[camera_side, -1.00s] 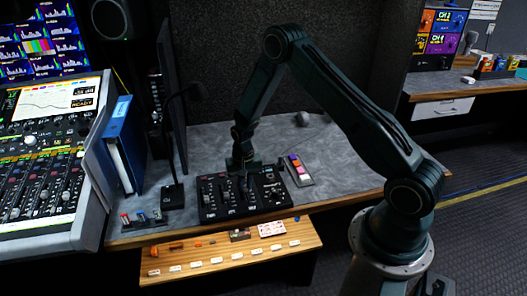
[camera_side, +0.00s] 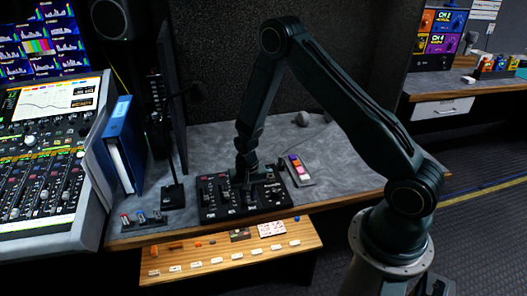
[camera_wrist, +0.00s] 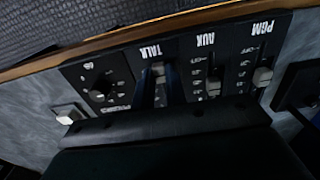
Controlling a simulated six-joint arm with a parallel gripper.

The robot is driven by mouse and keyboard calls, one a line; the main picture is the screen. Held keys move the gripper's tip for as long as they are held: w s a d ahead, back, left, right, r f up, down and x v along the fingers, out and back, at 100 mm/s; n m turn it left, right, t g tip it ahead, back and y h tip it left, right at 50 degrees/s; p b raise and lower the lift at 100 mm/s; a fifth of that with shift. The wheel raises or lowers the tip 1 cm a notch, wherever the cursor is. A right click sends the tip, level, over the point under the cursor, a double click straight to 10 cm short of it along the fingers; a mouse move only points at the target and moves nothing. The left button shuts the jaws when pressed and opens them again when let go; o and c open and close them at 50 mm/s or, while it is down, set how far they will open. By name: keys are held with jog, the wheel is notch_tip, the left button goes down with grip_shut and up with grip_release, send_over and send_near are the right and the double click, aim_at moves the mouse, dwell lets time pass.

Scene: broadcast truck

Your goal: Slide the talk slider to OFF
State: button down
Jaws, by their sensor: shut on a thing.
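A black control panel (camera_side: 210,205) lies on the grey desktop; it fills the middle of the wrist view (camera_wrist: 195,105). It has three labelled sliders, TALK, AUX and PGM, which read upside down there. My gripper (camera_wrist: 158,77) is over the TALK track, with its two bluish fingers shut on the talk slider's pale knob (camera_wrist: 158,68). The knob sits near the TALK label end of its track. The fingers and gripper body hide the rest of that track, and I cannot read an OFF mark. In the side view my gripper (camera_side: 248,188) points down onto the panel.
The AUX knob (camera_wrist: 213,84) and PGM knob (camera_wrist: 262,76) stand beside the TALK track. A rotary knob (camera_wrist: 102,88) is on its other side. A colored-button pad (camera_side: 300,171) lies right of the panel. A microphone stand (camera_side: 171,195) and small switch box (camera_side: 143,221) stand left.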

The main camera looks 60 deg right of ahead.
aim_at(249, 199)
jog(key=c, duration=1.4)
grip_release()
jog(key=shift+s+a, duration=0.15)
jog(key=shift+r, duration=0.15)
notch_tip(249, 199, up, 14)
jog(key=shift+f, duration=0.25)
